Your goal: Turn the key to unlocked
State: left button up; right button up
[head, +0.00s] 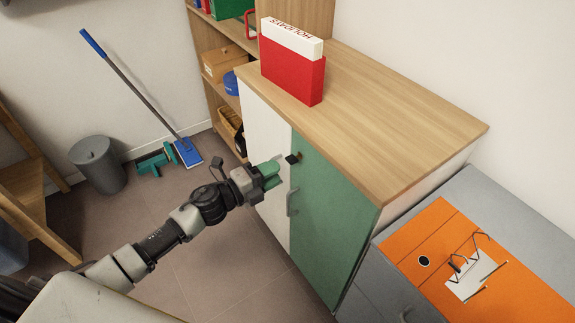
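A small key with a black head (292,158) sits at the upper edge of the green cabinet door (328,205), by the lock near the seam with the white door. Which way the key is turned is too small to tell. My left gripper (275,171), with green fingers, is just left of the key and in front of the white door (262,125). Its fingers look apart and empty, and the key appears clear of them. My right gripper is not in view.
A grey door handle (292,202) is just below the key. A red and white box (291,68) stands on the wooden cabinet top (400,120). An orange mat (415,235) with glasses lies at right. A bin (97,165) and mop (187,152) are at left.

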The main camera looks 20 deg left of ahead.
pick_arm(q)
jog(key=v, duration=0.3)
jog(key=shift+s+a, duration=0.25)
jog(key=shift+s, duration=0.05)
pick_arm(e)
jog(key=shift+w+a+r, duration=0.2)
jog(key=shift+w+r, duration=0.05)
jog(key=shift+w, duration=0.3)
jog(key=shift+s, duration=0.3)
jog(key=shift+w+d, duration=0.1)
